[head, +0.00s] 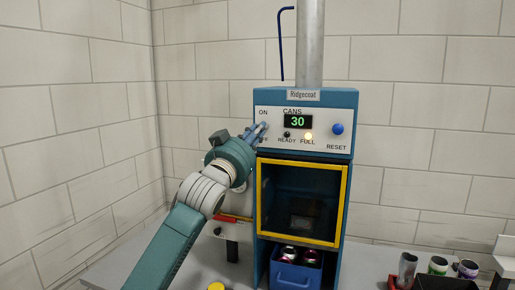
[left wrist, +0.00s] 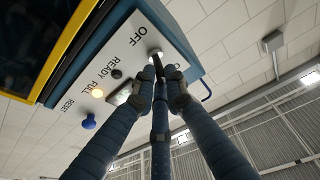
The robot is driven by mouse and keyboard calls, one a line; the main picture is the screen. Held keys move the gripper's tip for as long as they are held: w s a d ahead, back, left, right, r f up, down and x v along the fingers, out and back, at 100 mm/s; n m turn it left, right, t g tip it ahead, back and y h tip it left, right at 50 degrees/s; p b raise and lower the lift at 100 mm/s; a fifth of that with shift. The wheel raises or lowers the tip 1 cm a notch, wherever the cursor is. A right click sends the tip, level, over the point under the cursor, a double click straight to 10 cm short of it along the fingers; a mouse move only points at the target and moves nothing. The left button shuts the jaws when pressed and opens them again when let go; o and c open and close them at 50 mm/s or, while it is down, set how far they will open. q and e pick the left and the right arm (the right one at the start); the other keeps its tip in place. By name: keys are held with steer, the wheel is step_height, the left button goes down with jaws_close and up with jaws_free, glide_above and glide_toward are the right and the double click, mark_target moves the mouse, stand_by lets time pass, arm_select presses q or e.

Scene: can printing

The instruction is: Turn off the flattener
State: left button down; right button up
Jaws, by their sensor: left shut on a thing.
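The flattener (head: 348,110) is a blue machine with a white control panel marked ON, OFF, READY, FULL and RESET. Its display (head: 298,121) reads 30. The FULL lamp (head: 308,135) glows and the READY lamp (head: 287,134) is dark. The ON/OFF switch (left wrist: 155,53) shows at its base in the left wrist view, beside OFF. My left gripper (head: 263,129) is at the panel's left side, shut on the switch lever; its fingertips (left wrist: 160,82) meet around it. The fingers cover part of the labels, and I cannot tell the lever's position. My right gripper is out of view.
A blue reset knob (head: 337,129) is at the panel's right. Below are a yellow-framed window (head: 346,205) and a blue bin (head: 297,276) with cans. Several cans (head: 438,265) stand at lower right. A grey pipe (head: 310,45) rises from the top.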

arm_select(q)
steer(key=shift+w+f+m+t+h+b, duration=0.2)
steer(key=shift+f+t+h+b, duration=0.6)
steer(key=shift+b, duration=1.15)
steer(key=shift+w+f+m+t+h+b, duration=0.2)
steer(key=shift+f+t+h+b, duration=0.2)
steer(key=shift+t+b, duration=1.1)
steer(key=shift+w+f+m+t+h+b, duration=0.15)
steer(key=shift+f+t+h+b, duration=0.4)
steer(key=shift+b, duration=1.8)
steer(key=c, duration=1.8)
jaws_free()
steer(key=shift+c, duration=0.2)
steer(key=shift+f, duration=0.1)
steer(key=v, duration=1.2)
